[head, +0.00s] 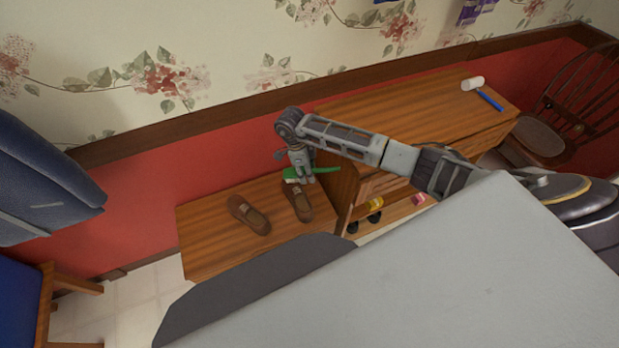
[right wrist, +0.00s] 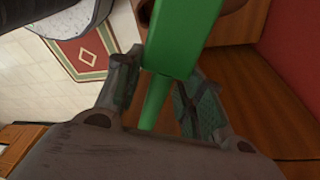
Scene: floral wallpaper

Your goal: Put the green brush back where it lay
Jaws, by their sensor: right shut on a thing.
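In the right wrist view the green brush (right wrist: 183,38) runs between the two fingers of the gripper (right wrist: 160,88). I cannot tell whether the brush touches the shoe beneath it. My left gripper is out of view.
A left brown shoe (head: 248,214) and a right brown shoe (head: 298,202) stand on the bench. A taller desk (head: 400,110) adjoins it, with a blue-handled white roller (head: 488,99) on top. A yellow item (head: 375,204) sits on its lower shelf. A wooden chair (head: 545,140) is at right.

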